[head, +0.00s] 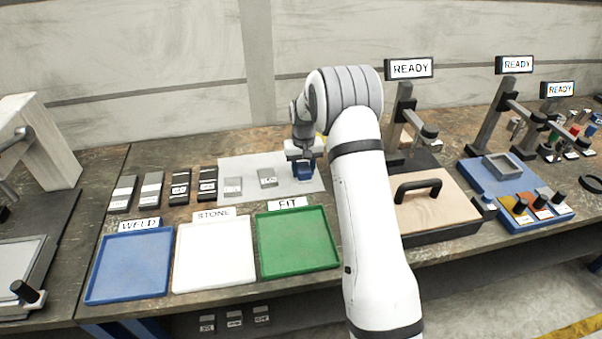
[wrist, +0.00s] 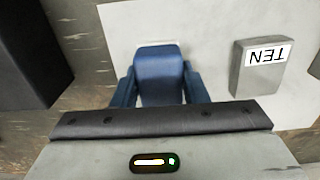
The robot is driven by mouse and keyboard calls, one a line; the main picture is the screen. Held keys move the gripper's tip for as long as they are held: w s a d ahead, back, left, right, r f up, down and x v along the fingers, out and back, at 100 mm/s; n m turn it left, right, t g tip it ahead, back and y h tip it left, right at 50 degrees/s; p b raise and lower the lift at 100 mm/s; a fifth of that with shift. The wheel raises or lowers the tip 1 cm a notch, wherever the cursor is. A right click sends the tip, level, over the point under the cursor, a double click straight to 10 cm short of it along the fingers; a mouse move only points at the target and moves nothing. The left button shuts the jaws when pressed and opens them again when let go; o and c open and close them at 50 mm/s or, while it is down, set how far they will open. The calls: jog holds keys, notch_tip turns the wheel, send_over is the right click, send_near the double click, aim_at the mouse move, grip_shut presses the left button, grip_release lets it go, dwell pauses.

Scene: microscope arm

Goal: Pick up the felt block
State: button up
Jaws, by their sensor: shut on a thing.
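A dark blue block, which I take to be the felt block (wrist: 160,78), sits between my gripper's two blue fingers (wrist: 160,92) in the wrist view. The fingers touch it on both sides, and my gripper is shut on it. A pale strip shows at its far end. In the head view my gripper (head: 304,172) points down over the right part of the pale mat (head: 230,165), and the block is mostly hidden by the fingers. I cannot tell whether it rests on the mat or is just above it.
A grey block labelled TEN (wrist: 262,68) lies beside my gripper on the mat. Another grey block (head: 233,186) lies further left. Blue (head: 130,268), white (head: 214,255) and green (head: 297,242) trays stand in front. A wooden board with a black handle (head: 432,207) is at right.

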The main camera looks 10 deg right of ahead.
aim_at(304, 167)
notch_tip(304, 167, up, 10)
jog(key=shift+r+b, duration=0.1)
jog(key=shift+b, duration=0.45)
jog(key=o, duration=0.5)
jog(key=c, duration=0.4)
